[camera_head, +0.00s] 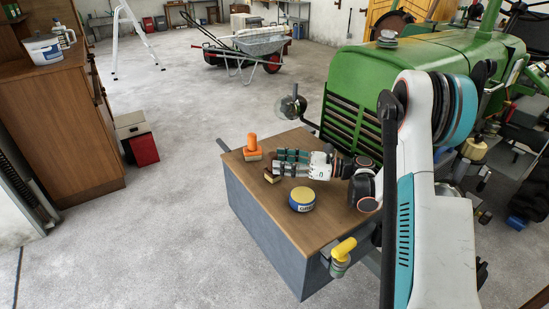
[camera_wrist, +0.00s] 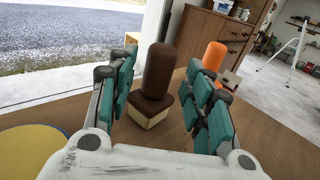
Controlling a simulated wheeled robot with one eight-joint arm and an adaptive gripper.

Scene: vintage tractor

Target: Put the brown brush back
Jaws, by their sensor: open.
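The brown brush stands upright on its pale bristles on a wooden top, with its dark brown handle (camera_wrist: 158,72) between my gripper's fingers in the wrist view. In the head view its pale base (camera_head: 271,177) shows, and the rest is largely hidden by my gripper (camera_head: 279,161). My gripper is open, with one teal-padded finger on each side of the brush, and gaps show beside the handle. An orange-handled brush (camera_head: 253,146) stands close by; in the wrist view it is behind the right finger (camera_wrist: 213,58).
A yellow-lidded blue tin (camera_head: 302,199) stands on the wooden top (camera_head: 296,229) near my gripper. A yellow-handled item (camera_head: 343,250) is at the front edge. The green tractor (camera_head: 420,70) is behind. A brown cabinet (camera_head: 60,130) is at left, with open floor between.

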